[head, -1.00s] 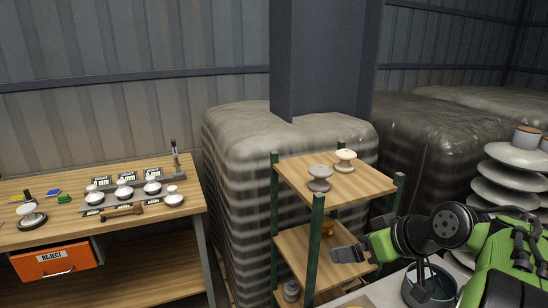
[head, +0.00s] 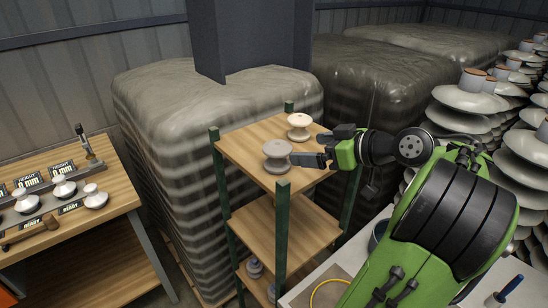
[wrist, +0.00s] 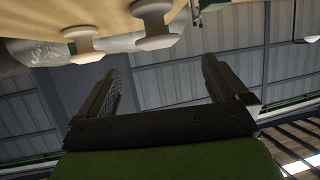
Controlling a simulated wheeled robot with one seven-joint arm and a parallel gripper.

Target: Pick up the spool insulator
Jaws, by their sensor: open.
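Two spool insulators stand upright on the top board of the wooden shelf (head: 250,147). A grey spool (head: 277,157) is at the front and a cream spool (head: 299,125) is behind it to the right. My gripper (head: 313,149) reaches in from the right, near both spools, and is open and empty. In the wrist view my open gripper (wrist: 160,75) has nothing between its fingers. Two spools show there beyond the fingertips, one at the left (wrist: 84,42) and one at the middle (wrist: 154,25); I cannot tell their colours apart.
The shelf's green posts (head: 282,235) rise at its corners. A wrapped pallet (head: 165,120) stands behind it. A workbench (head: 90,220) with several small insulators is at left. Stacks of large disc insulators (head: 470,100) stand at right. More spools (head: 254,268) sit low on the shelf.

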